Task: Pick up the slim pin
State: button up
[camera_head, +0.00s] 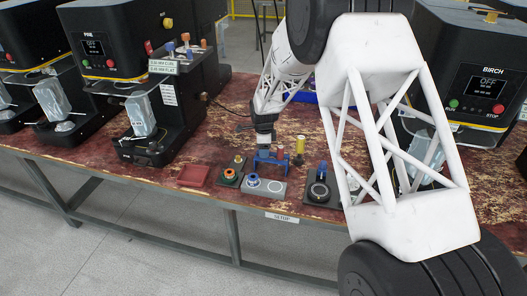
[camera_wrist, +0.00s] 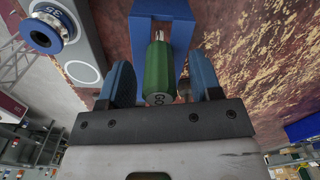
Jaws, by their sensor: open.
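My gripper (camera_wrist: 161,85) is open, its two blue fingers on either side of a green cylinder marked "GO" (camera_wrist: 159,70), with a gap on both sides. The green cylinder is at a blue stand (camera_wrist: 181,40), which also shows in the head view (camera_head: 284,163). In the head view my gripper (camera_head: 264,150) is low over the table at this stand and hides part of it. A yellow-topped upright piece (camera_head: 300,146) stands just right of it. I cannot tell for sure which piece is named the slim pin.
A grey plate (camera_head: 272,188) with a blue ring (camera_head: 253,180) lies in front of the stand. Black machines line the table.

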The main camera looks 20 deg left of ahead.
jog(key=c, duration=0.9)
jog(key=shift+r, duration=0.1)
jog(key=shift+c, duration=0.2)
jog(key=shift+r, duration=4.95)
jog(key=s+a+f, duration=0.2)
jog(key=s+a, duration=0.8)
jog(key=a, duration=0.1)
jog(key=shift+a, duration=0.25)
jog(key=shift+f, duration=0.1)
